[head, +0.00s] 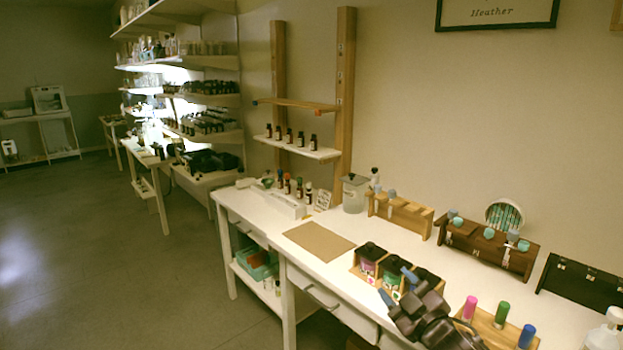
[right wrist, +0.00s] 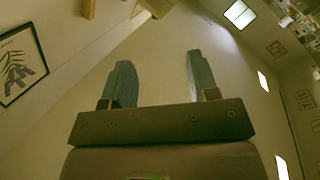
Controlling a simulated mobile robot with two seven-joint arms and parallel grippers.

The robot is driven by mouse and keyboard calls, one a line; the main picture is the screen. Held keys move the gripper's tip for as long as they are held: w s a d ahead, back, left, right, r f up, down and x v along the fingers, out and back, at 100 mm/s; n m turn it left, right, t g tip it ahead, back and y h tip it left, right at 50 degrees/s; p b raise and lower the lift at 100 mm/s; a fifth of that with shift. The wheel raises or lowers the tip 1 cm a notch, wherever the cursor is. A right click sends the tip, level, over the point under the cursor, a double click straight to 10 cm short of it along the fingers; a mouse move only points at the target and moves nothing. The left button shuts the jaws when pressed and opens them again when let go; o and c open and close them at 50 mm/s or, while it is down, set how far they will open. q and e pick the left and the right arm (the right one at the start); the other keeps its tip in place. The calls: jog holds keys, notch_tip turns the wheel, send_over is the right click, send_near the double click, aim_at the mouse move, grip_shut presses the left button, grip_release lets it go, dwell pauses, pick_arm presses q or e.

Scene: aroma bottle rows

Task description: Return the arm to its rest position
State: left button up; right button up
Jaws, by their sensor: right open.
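My right gripper (head: 396,286) shows at the lower right of the head view, raised above the front edge of the white table (head: 378,239). Its two blue-grey fingers are apart, with nothing between them. In the right wrist view the same open gripper (right wrist: 160,85) points toward a bare wall, and both fingers are empty. My left gripper is in neither view.
Near my right gripper are dark-lidded jars (head: 367,258) in a wooden holder and a wooden rack (head: 497,325) with pink, green and blue-capped bottles. A brown mat (head: 319,243) lies bare. Small bottles stand on a wall shelf (head: 312,151). Open floor (head: 80,250) lies left.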

jog(key=s+d+f+m+g+h, duration=0.2)
jog(key=s+d+f+m, duration=0.1)
jog(key=s+f, duration=0.6)
jog(key=s+d+f+m+g+h, duration=0.2)
jog(key=s+d+f+m+h, duration=0.1)
jog(key=s+f, duration=0.5)
jog(key=s+d+f+m+g+h, duration=0.2)
jog(key=s+d+f+m, duration=0.2)
jog(key=s+f, duration=0.5)
jog(key=s+m, duration=0.1)
jog(key=s, duration=0.2)
jog(key=shift+d+f, duration=0.2)
jog(key=shift+f, duration=0.1)
